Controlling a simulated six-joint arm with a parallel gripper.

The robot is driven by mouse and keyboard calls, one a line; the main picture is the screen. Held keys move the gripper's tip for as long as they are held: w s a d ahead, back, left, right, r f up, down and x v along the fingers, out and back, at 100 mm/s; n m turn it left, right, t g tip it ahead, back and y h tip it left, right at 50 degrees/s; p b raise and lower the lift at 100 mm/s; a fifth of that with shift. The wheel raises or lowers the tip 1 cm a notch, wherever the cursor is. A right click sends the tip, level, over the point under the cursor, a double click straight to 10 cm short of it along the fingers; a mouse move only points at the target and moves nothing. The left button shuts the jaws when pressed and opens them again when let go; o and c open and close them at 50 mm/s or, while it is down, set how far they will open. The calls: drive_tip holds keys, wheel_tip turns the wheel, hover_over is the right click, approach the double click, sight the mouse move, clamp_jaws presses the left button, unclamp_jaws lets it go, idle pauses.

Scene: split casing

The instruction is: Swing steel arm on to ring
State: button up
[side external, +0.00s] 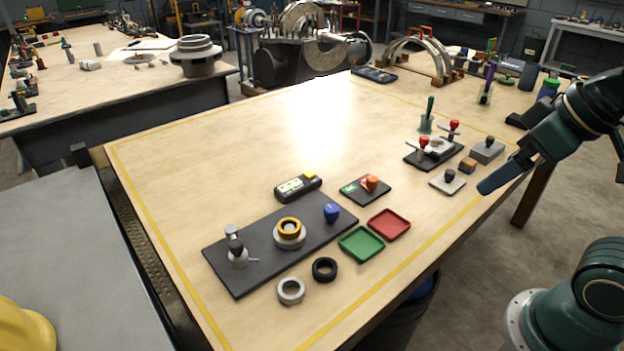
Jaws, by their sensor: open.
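A dark base plate (262,268) lies on the wooden bench. Near its left end stands a steel post with a dark collar and a short steel arm (238,256) that points right, apart from the ring. A brass-coloured ring (289,224) sits on a pale steel round seat (289,240) at the middle of the plate. A blue knob (331,212) stands at the plate's right end. My gripper (484,189) is at the right, above the bench's right edge, far from the plate and empty. It is open, though its jaws are seen edge-on and the gap is hard to make out.
A loose steel ring (291,291) and a black ring (325,269) lie in front of the plate. Green (361,244) and red (389,224) trays are at its right. A meter (298,187) lies behind it. A clamp fixture (433,156) stands near my gripper. The bench's back middle is clear.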

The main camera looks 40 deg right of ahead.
drive_tip(key=c, duration=0.6)
drive_tip(key=shift+w+a+r, duration=0.1)
drive_tip(key=shift+w+r, duration=0.1)
drive_tip(key=c, duration=0.4)
drive_tip(key=w+a+r+n+g, duration=0.2)
drive_tip(key=w+a+r, duration=0.1)
drive_tip(key=w+a, duration=0.4)
drive_tip(key=w+a+r+n+g, duration=0.15)
drive_tip(key=w+a+r, duration=0.25)
drive_tip(key=w, duration=0.6)
drive_tip(key=w+a+f+n, duration=0.1)
drive_tip(key=w+a+f, duration=0.1)
drive_tip(key=a, duration=0.4)
drive_tip(key=w+a+f+n+g, duration=0.1)
drive_tip(key=w+a+f, duration=0.2)
drive_tip(key=a, duration=0.4)
drive_tip(key=w+a+f+n+g, duration=0.1)
drive_tip(key=w+a+f, duration=0.1)
drive_tip(key=a, duration=0.5)
drive_tip(key=shift+w+f+n, duration=0.3)
drive_tip(key=shift+w+n, duration=0.05)
drive_tip(key=shift+w, duration=0.5)
drive_tip(key=shift+f, duration=0.1)
